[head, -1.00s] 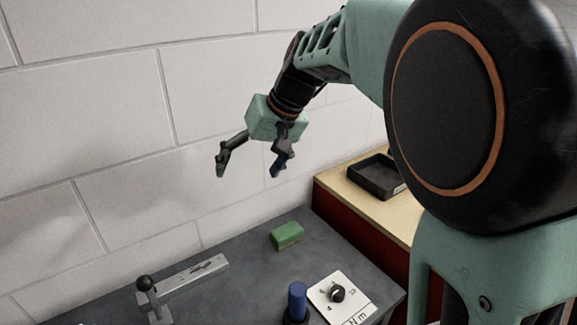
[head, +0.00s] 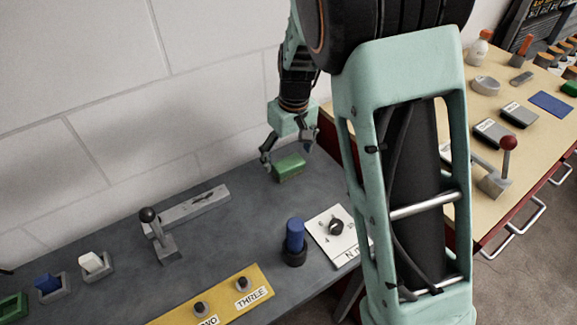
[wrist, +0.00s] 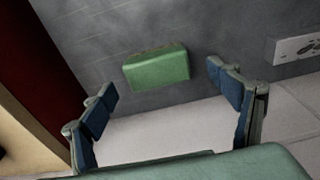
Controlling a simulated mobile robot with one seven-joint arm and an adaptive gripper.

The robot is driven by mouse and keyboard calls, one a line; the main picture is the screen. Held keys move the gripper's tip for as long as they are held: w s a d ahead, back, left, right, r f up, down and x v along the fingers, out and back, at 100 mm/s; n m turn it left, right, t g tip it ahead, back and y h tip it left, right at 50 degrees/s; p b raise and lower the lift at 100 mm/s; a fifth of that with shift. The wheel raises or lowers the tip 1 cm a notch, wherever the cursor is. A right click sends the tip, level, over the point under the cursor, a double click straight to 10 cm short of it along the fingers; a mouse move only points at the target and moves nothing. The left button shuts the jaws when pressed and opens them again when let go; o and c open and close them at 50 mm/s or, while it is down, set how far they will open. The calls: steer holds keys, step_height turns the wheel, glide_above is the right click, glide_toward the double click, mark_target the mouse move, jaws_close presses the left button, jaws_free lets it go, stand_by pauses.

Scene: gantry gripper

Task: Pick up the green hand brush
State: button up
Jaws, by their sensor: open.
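The green hand brush (head: 288,168) is a small green block lying on the dark grey bench top near the wall. In the wrist view the brush (wrist: 157,68) lies ahead of the fingertips, between their lines. My gripper (head: 286,152) is open and empty, with its fingers just above and around the brush in the head view. In the wrist view my gripper's (wrist: 162,92) two blue-padded fingers stand wide apart. I cannot tell whether any finger touches the brush.
A grey lever with a black knob (head: 148,215) stands left of the brush. A blue cylinder (head: 295,236) and a white dial plate (head: 322,247) are in front. A wooden-topped red cabinet (head: 480,225) is at the right. The wall is close behind.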

mark_target(289, 162)
steer(key=f, duration=0.3)
steer(key=shift+w+f, duration=0.2)
steer(key=c, duration=1.3)
